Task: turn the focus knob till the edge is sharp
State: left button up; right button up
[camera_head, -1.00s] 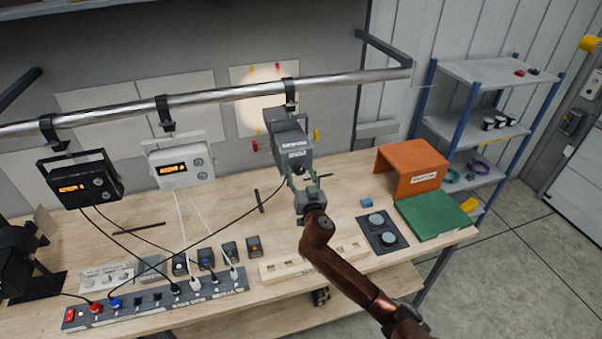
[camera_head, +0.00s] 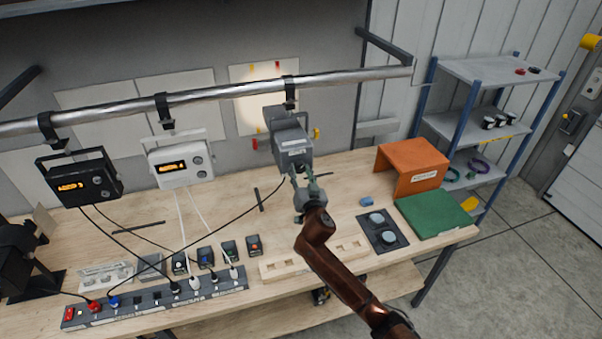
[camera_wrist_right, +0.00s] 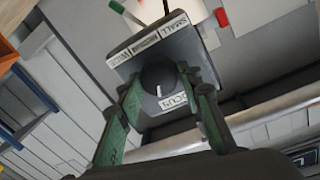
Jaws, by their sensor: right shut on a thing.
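The grey lamp (camera_head: 291,138) hangs by a clamp from the metal rail and faces the wall. Its back, with labels, shows in the right wrist view. The dark round focus knob (camera_wrist_right: 158,76) with a white mark sits there, above a partly covered label ending in "OCUS". My right gripper (camera_head: 304,178) is at the back of the lamp. Its green fingers (camera_wrist_right: 158,84) are shut on the knob, one on each side. A pale round light spot (camera_head: 259,116) falls on a wall sheet; I cannot tell how sharp its edge is. My left gripper is out of view.
A black unit (camera_head: 80,181) and a white unit (camera_head: 181,160) hang left of the lamp. A power strip (camera_head: 155,301) with plugs and cables lies at the front left. An orange stand (camera_head: 412,165) and a green mat (camera_head: 437,214) are at the right.

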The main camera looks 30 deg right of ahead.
jog(key=shift+m, duration=1.3)
jog(key=o, duration=1.2)
jog(key=shift+c, duration=0.2)
jog(key=v, duration=1.2)
jog(key=shift+d+r, duration=0.1)
jog(key=shift+r, duration=0.05)
